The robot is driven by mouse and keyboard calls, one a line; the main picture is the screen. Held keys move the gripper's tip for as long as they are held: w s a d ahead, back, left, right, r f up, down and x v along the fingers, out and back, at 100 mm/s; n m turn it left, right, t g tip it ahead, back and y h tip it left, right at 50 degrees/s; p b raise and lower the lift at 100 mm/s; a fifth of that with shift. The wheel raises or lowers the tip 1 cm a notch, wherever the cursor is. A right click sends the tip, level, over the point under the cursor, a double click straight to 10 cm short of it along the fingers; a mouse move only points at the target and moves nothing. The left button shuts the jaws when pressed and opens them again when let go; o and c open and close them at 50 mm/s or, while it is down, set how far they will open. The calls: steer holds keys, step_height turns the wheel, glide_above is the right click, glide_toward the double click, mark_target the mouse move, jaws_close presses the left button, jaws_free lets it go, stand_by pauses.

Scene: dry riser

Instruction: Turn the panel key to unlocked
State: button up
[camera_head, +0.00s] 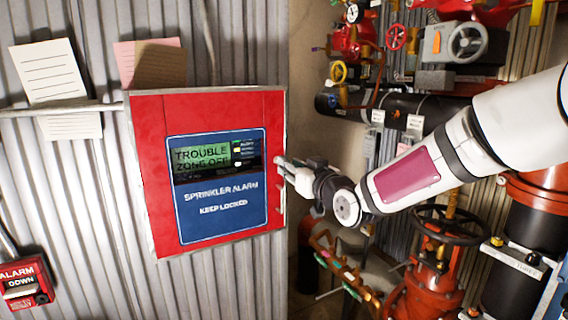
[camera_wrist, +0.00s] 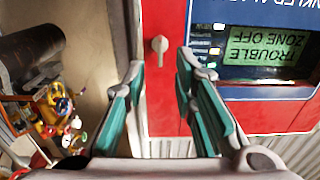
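The red alarm panel (camera_head: 150,130) hangs on the corrugated wall, with a blue face reading "SPRINKLER ALARM KEEP LOCKED" and a green display (camera_head: 205,155) reading "TROUBLE ZONE OFF". The wrist view shows the panel (camera_wrist: 160,110) upside down, with a small pale key (camera_wrist: 160,46) on its red front beside the blue face. My gripper (camera_head: 283,172) is at the panel's right edge. In the wrist view its two teal-padded fingers (camera_wrist: 160,68) are apart, with the key showing in the gap between the fingertips and nothing gripped. The key cannot be made out in the head view.
Pipes, valves and handwheels (camera_head: 445,225) crowd the right side behind and below my arm. A red alarm pull box (camera_head: 22,283) is at lower left.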

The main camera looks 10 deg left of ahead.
steer(key=x, duration=0.4)
steer(key=shift+w+a, duration=0.2)
steer(key=shift+w, duration=0.05)
jaws_close()
